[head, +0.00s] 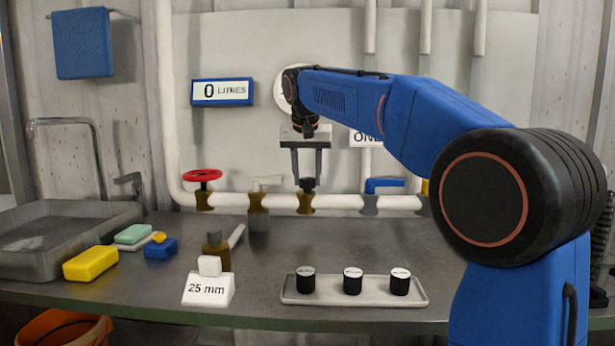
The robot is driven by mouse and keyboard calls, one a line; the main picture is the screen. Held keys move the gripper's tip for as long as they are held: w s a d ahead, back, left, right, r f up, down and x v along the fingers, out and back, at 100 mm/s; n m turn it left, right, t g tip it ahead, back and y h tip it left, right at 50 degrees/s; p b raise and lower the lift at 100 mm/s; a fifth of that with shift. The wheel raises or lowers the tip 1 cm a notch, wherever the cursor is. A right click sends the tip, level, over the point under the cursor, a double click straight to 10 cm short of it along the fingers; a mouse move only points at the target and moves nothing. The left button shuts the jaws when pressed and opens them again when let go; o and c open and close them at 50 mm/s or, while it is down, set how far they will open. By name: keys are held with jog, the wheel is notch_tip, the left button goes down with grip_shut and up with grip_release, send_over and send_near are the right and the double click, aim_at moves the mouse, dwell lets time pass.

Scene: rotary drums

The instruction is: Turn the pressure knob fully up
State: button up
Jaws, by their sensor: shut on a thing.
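A small black knob (308,184) sits on a brass fitting (306,203) on the white horizontal pipe at the back of the bench. I take this to be the pressure knob; no label on it can be read. My gripper (307,182) points down from above with its two fingers on either side of the knob, shut on it. Part of the knob is hidden between the fingertips. A round white dial (280,92) on the back panel is mostly hidden behind my wrist, so its reading cannot be seen.
Along the pipe are a red handwheel (202,175), a cream lever (266,183) and a blue handle (384,184). A display (222,92) reads 0 litres. A tray (418,298) with three black cylinders and a 25 mm sign (207,290) stand in front.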

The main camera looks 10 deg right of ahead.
dwell(0.4)
jog(key=o, duration=1)
jog(key=shift+o, duration=0.2)
jog(key=shift+r, duration=0.1)
jog(key=v, duration=1.7)
jog(key=shift+a+r, duration=0.1)
